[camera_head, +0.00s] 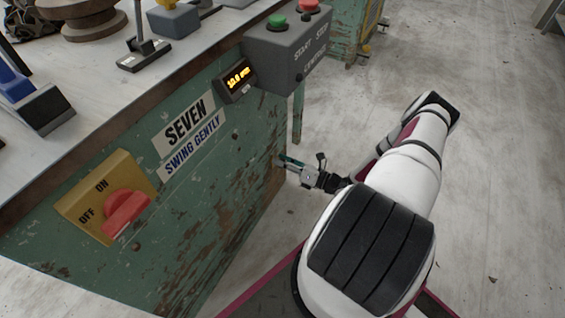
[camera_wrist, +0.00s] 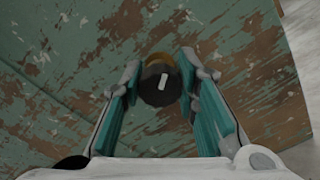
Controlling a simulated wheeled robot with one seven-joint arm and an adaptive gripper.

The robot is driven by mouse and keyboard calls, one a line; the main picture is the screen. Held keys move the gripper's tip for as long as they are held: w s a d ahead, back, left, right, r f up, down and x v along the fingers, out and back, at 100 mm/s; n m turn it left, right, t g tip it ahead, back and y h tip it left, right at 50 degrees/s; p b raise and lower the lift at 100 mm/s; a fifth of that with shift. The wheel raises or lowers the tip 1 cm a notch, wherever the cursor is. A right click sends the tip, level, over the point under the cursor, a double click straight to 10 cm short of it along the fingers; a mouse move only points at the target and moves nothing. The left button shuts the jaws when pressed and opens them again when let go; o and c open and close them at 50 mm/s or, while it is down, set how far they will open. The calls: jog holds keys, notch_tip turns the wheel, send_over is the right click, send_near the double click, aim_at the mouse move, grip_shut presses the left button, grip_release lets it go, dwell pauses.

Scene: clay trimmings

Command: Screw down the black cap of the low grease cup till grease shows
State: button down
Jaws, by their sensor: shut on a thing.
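In the wrist view, the black cap (camera_wrist: 160,84) of the grease cup faces me, with a pale bar mark across its face standing a little off upright. A brass-coloured rim (camera_wrist: 159,57) shows behind its upper edge. My gripper (camera_wrist: 160,82) has one finger at each side of the cap and is shut on it. No grease can be made out. In the head view, my gripper (camera_head: 284,162) reaches the lower right part of the green bench side, and the cap cannot be made out there.
The worn green bench side (camera_head: 230,185) stands behind the cup. A red OFF/ON switch (camera_head: 126,212) on a yellow plate is to the left. A grey start/stop box (camera_head: 287,50) and a small lit display (camera_head: 238,78) are above. Open floor (camera_head: 490,170) lies to the right.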

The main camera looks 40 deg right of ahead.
jog(key=m, duration=0.5)
jog(key=shift+f+m, duration=0.1)
jog(key=shift+m, duration=0.2)
jog(key=m+b, duration=0.1)
jog(key=m, duration=0.3)
jog(key=shift+d+m, duration=0.1)
jog(key=shift+m, duration=0.3)
jog(key=c, duration=1.2)
grip_release()
jog(key=v, duration=1.2)
jog(key=shift+s, duration=0.1)
